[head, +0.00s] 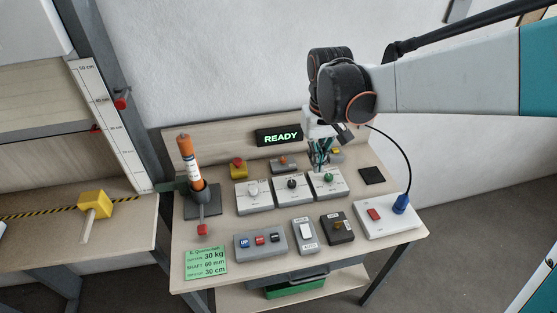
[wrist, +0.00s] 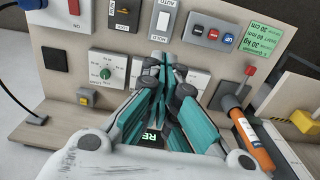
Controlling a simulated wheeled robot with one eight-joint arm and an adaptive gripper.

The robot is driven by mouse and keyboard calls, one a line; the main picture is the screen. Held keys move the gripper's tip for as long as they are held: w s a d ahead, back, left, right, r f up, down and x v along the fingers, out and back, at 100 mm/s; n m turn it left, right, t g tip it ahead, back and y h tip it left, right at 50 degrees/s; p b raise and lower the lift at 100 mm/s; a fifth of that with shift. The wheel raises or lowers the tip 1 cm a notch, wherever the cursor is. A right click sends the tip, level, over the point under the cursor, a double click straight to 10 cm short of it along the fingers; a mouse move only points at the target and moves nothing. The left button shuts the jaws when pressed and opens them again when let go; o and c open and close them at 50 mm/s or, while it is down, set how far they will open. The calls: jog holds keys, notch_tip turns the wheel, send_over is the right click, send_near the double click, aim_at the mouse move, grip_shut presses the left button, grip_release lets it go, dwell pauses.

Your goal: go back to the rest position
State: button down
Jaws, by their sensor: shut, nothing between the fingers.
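My gripper (head: 320,158) is above the back part of the control table in the head view, pointing down by the dial boxes. In the wrist view its teal fingers (wrist: 160,62) come together and hold nothing. The box with the green knob (head: 328,178) lies just below the fingertips in the head view; in the wrist view the green knob (wrist: 107,73) shows left of the fingers. I cannot tell whether the fingertips touch a box. The fingers partly hide the middle dial boxes in the wrist view.
A lit READY display (head: 280,136) stands behind the dial boxes. An orange tool (head: 188,158) stands upright at the left. A blue plug with a black cable (head: 400,204) is at the right. A red emergency button (head: 238,165) is near the back. Free air lies above the table.

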jog(key=shift+s+a, duration=0.15)
jog(key=shift+s, duration=0.3)
